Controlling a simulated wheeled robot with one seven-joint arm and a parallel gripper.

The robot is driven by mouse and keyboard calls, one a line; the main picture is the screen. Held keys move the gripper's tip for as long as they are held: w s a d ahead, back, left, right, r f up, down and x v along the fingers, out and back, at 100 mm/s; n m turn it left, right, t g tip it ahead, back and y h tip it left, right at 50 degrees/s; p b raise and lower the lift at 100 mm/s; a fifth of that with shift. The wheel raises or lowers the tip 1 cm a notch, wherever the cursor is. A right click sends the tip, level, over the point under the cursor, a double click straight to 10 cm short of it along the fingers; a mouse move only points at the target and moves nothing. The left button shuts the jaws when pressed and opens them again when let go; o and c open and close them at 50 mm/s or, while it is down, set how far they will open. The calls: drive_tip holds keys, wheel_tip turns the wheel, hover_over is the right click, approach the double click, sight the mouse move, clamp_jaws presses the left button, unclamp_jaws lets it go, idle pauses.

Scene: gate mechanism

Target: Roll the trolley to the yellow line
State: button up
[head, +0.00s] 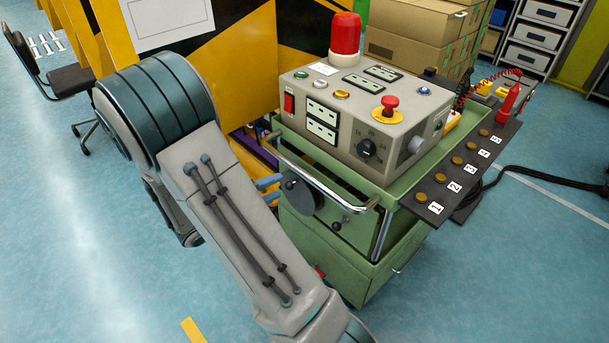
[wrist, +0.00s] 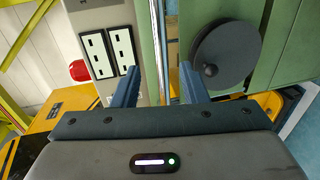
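The green trolley (head: 325,235) stands in the middle of the head view with a grey control box on top. Its chrome handle bar (head: 325,187) runs along the near left side. In the head view my gripper (head: 278,184) is beside the handle, mostly hidden behind my arm. In the wrist view my gripper (wrist: 158,78) has its two blue fingers apart. The chrome bar (wrist: 160,40) lies between them in the picture, with a gap on each side; contact is not seen. A short piece of yellow line (head: 193,330) shows on the floor at the bottom.
A dark round knob disc (wrist: 225,53) on the trolley is close to one finger. A yellow-black cabinet (head: 235,50) stands behind, with a chair (head: 70,80) at left. A numbered ledge (head: 460,170) juts out right. Blue floor at the lower right is free.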

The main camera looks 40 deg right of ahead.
sight(301, 175)
drive_tip(key=x, duration=1.1)
drive_tip(key=shift+s+d+f, duration=0.1)
drive_tip(key=shift+d, duration=0.05)
clamp_jaws()
